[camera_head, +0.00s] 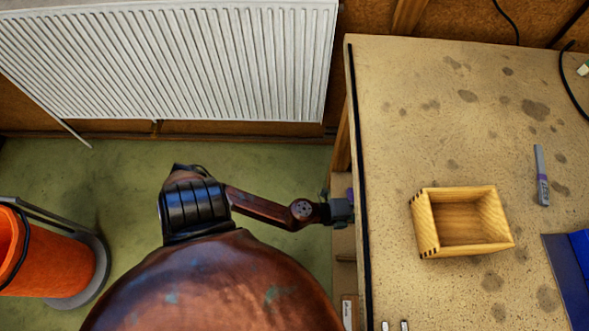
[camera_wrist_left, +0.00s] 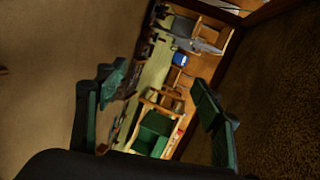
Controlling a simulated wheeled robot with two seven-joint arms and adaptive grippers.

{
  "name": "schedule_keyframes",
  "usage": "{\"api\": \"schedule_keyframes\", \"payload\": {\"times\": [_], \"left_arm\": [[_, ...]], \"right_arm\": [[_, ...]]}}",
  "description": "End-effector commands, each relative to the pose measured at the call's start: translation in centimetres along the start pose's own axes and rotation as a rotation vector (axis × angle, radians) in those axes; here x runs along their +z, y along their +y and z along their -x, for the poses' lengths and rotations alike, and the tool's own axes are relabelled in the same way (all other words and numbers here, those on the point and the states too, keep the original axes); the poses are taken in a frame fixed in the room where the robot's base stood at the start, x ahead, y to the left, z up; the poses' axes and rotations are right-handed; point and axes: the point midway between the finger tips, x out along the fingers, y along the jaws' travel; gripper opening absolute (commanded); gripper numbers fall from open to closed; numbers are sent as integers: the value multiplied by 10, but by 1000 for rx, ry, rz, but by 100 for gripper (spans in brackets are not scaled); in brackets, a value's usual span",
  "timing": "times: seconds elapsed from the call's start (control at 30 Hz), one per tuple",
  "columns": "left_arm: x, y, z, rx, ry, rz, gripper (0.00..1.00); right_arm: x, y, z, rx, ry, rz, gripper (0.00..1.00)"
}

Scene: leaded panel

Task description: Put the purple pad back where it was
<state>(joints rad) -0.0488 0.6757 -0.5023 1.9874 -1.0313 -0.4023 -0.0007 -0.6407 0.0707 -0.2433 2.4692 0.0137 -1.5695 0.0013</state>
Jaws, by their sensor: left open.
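My left gripper (camera_head: 342,210) is at the left side edge of the table, at the end of the arm coming from the left. In the left wrist view its two dark green fingers stand wide apart, and the gripper (camera_wrist_left: 159,85) holds nothing between them. A small purple patch (camera_head: 349,193) shows just beyond the gripper, beside the table edge. It is mostly hidden, and I cannot tell whether it is the purple pad. No purple pad shows clearly in the left wrist view. My right gripper is not in view.
A white radiator (camera_head: 170,60) and an orange bucket (camera_head: 50,255) are at left.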

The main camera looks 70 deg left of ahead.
Motion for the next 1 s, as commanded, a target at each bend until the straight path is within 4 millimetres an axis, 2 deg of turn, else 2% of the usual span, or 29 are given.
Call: {"api": "schedule_keyframes", "payload": {"times": [0.03,0.07,0.1,0.17,0.2,0.27,0.3,0.33,0.4,0.5,0.6,0.7,1.0], "left_arm": [[26,15,21,42,-142,197,62],[42,27,34,74,-227,305,62],[61,48,56,125,-341,446,62],[80,88,95,221,-505,647,62],[85,114,123,290,-603,766,62],[82,151,166,401,-733,927,62],[76,173,195,475,-810,1023,62],[68,187,215,531,-860,1089,62],[45,212,258,653,-955,1221,62],[13,231,305,797,-1043,1357,62],[-10,238,333,891,-1088,1434,62],[-21,240,345,936,-1104,1466,62],[-23,240,346,944,-1106,1468,62]], "right_arm": [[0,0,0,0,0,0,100],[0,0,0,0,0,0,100],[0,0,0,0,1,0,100],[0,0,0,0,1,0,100],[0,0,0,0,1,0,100],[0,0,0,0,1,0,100],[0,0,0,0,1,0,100],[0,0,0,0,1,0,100],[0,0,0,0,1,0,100],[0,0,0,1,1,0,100],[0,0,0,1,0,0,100],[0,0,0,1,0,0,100],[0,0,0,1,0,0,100]]}}
